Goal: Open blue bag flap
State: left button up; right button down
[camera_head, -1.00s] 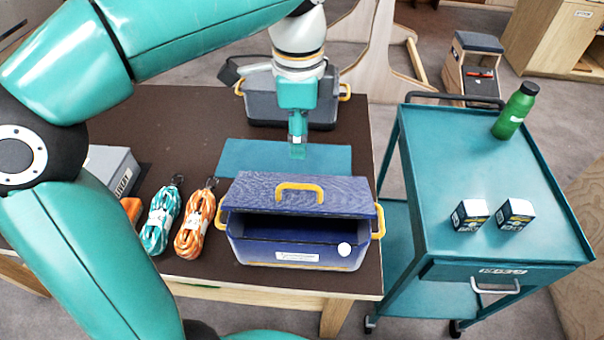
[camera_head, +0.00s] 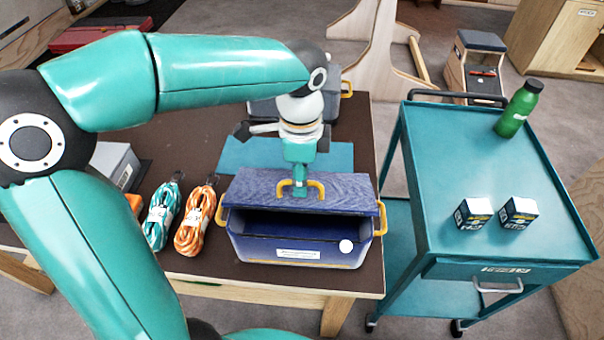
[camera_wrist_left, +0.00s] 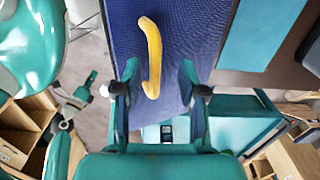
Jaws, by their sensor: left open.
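The blue bag (camera_head: 300,250) stands on the brown table near its front edge, with yellow handles at both ends. Its flap (camera_head: 345,192) has a yellow handle (camera_head: 317,188) on top and sits partly raised, with a dark gap along the front. My left gripper (camera_head: 299,190) is at the flap's handle, pointing down. In the left wrist view the gripper (camera_wrist_left: 160,85) is open, with the yellow handle (camera_wrist_left: 152,55) between and ahead of its fingers. I cannot tell whether the fingers touch it. My right gripper is not in view.
A teal mat (camera_head: 335,157) and a grey bag (camera_head: 265,112) lie behind the blue bag. Teal rope (camera_head: 160,218) and orange rope (camera_head: 194,222) lie to its left, near a grey box (camera_head: 115,165). A teal cart (camera_head: 480,165) with a green bottle (camera_head: 517,110) stands right.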

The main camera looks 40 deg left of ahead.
pick_arm(q)
grip_shut()
jog(key=shift+w+r, duration=0.1)
jog(key=shift+w+a+r+p, duration=0.45)
jog(key=shift+w+r+p, duration=0.25)
jog(key=shift+p, duration=0.25)
jog(key=shift+c, duration=2.2)
grip_release()
jog(key=shift+f, duration=0.1)
jog(key=o, duration=1)
jog(key=shift+o, duration=0.2)
